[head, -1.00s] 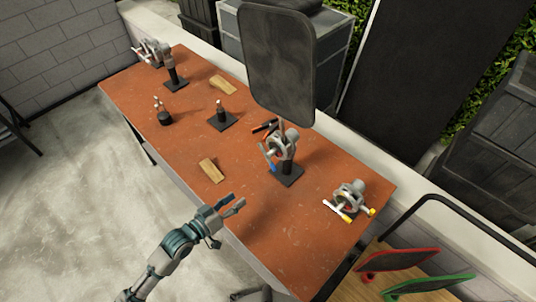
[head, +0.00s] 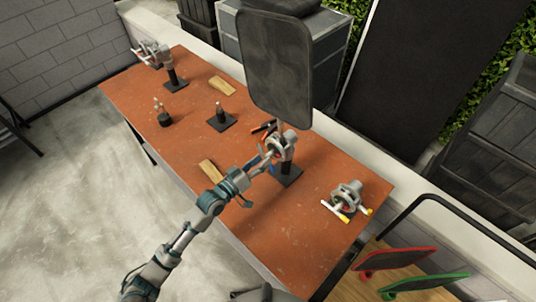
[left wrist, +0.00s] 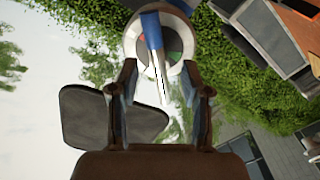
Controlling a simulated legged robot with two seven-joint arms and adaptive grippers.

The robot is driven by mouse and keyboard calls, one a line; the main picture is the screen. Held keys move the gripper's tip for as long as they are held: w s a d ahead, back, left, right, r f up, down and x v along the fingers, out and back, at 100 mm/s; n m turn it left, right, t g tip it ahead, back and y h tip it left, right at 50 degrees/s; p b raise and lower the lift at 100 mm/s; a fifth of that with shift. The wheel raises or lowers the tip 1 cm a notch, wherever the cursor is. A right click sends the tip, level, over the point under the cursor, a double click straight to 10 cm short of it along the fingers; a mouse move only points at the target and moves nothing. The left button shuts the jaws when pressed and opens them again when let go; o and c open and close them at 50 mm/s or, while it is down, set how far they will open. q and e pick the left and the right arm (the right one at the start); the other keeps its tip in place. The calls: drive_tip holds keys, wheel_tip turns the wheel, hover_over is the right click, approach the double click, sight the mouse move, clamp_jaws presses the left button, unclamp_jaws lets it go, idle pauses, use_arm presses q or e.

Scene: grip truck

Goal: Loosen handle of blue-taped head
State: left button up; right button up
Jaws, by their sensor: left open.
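The blue-taped grey head (head: 289,146) stands upright on a dark square base (head: 287,176) on the orange table. Its handle, with blue tape (left wrist: 152,30) and a pale rod (left wrist: 160,75), shows in the left wrist view, between the finger lines and in front of the round head (left wrist: 130,42). My left gripper (head: 262,163) is at the handle side of this head. In the left wrist view its two fingers (left wrist: 160,85) are apart, one on each side of the rod, with gaps visible. Contact cannot be told. My right gripper is not in view.
A dark rounded panel (head: 275,65) rises above the head. Another grey head with yellow-tipped handles (head: 348,199) lies to the right. Wooden blocks (head: 222,85), small posts (head: 221,118) and a far-left head (head: 167,60) also occupy the table (head: 295,235). Its front right is clear.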

sight(267, 154)
use_arm(q)
drive_tip(key=shift+x, duration=1.85)
clamp_jaws()
drive_tip(key=n+p, duration=0.1)
drive_tip(key=n, duration=0.1)
drive_tip(key=shift+r+n+p, duration=0.15)
drive_tip(key=shift+n+p, duration=0.15)
drive_tip(key=shift+p, duration=0.05)
drive_tip(key=n, duration=0.2)
drive_tip(key=shift+n, duration=0.4)
drive_tip(key=shift+f, duration=0.2)
